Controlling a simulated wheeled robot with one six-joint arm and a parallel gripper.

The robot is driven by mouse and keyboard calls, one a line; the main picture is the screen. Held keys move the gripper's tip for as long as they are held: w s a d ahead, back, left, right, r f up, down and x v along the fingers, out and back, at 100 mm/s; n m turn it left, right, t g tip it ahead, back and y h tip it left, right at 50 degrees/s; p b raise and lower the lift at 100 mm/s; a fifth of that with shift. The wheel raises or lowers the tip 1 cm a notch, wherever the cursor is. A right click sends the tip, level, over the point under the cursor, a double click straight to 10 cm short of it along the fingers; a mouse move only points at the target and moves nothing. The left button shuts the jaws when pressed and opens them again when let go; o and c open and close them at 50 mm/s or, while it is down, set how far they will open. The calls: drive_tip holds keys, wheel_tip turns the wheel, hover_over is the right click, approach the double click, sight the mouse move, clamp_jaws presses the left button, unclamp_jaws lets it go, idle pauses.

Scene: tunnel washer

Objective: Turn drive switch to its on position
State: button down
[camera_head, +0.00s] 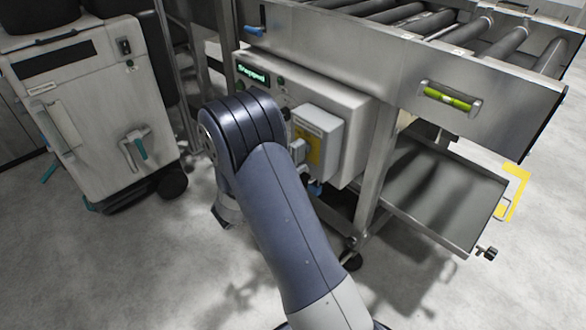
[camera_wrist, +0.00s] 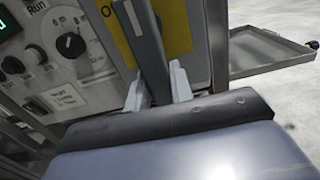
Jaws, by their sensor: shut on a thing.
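The drive switch is a grey box (camera_head: 318,135) with a yellow plate on the control cabinet's front. In the wrist view its yellow plate (camera_wrist: 122,30) shows part of a black mark like an "O". A dark grey lever (camera_wrist: 147,42) stands out from the plate, upright and slightly tilted in that picture. My gripper (camera_wrist: 158,88) has its two pale fingers on either side of the lever's near end and is shut on it.
The control cabinet (camera_head: 350,100) has a green display (camera_head: 252,73) that seems to read "Stopped". A black selector knob (camera_wrist: 70,45) is left of the switch. A metal tray (camera_head: 440,190) is to the right, below rollers. A grey wheeled machine (camera_head: 90,110) stands left.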

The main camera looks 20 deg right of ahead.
drive_tip(key=c, duration=1.2)
unclamp_jaws()
drive_tip(key=shift+c, duration=0.2)
drive_tip(key=p+v, duration=0.2)
drive_tip(key=v, duration=0.8)
drive_tip(key=shift+a, duration=0.4)
drive_tip(key=shift+s, duration=0.15)
drive_tip(key=b+x, duration=0.2)
drive_tip(key=x, duration=0.9)
